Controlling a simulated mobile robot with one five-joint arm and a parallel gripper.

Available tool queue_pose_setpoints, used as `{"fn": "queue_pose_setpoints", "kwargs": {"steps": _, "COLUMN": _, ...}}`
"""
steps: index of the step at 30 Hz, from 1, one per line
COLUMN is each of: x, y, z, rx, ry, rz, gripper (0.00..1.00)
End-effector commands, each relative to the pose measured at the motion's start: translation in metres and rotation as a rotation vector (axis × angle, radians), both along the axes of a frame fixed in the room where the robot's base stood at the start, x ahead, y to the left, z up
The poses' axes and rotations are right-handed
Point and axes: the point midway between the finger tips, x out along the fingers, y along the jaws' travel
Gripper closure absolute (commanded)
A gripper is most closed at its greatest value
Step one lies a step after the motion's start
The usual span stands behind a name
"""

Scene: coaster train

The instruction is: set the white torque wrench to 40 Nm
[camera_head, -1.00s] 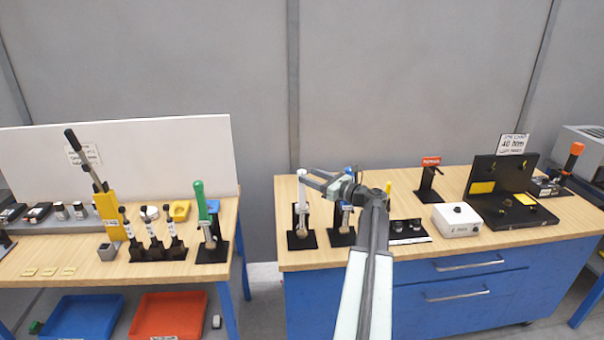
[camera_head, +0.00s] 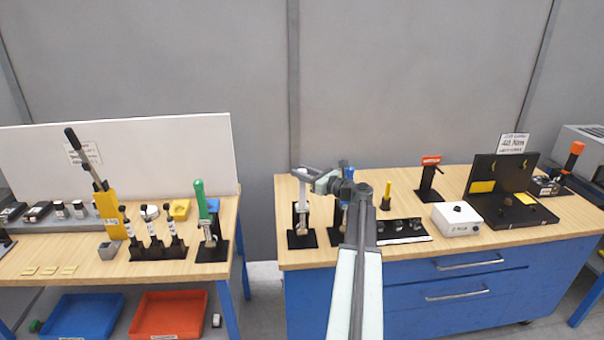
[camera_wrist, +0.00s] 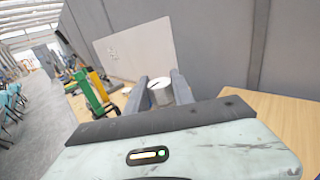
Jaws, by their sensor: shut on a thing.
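The white torque wrench (camera_head: 302,211) stands upright in a black stand at the left end of the right bench. My gripper (camera_head: 304,174) is at its top, with the fingers shut around the wrench's white end. In the wrist view the round white top of the wrench (camera_wrist: 160,92) shows between the two grey fingers (camera_wrist: 160,85). A mark shows on the top, but no setting can be read. A sign (camera_head: 513,143) at the back of the bench appears to read 40 Nm.
A blue-handled wrench (camera_head: 344,201) stands close to the right, partly behind my arm. A yellow upright piece (camera_head: 387,195), a black tray (camera_head: 402,231) and a white box (camera_head: 456,219) follow. The green-handled wrench (camera_head: 200,204) is across the gap on the left bench.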

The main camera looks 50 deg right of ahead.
Motion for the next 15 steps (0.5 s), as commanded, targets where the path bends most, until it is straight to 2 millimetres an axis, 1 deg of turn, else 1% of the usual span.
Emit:
{"fn": "queue_pose_setpoints", "kwargs": {"steps": 8, "x": -0.0010, "y": 0.0033, "z": 0.0003, "rx": 0.000, "ry": -0.001, "rz": -0.112, "gripper": 1.00}}
{"fn": "queue_pose_setpoints", "kwargs": {"steps": 15, "x": -0.0011, "y": 0.0048, "z": 0.0002, "rx": 0.001, "ry": -0.001, "rz": -0.314, "gripper": 1.00}}
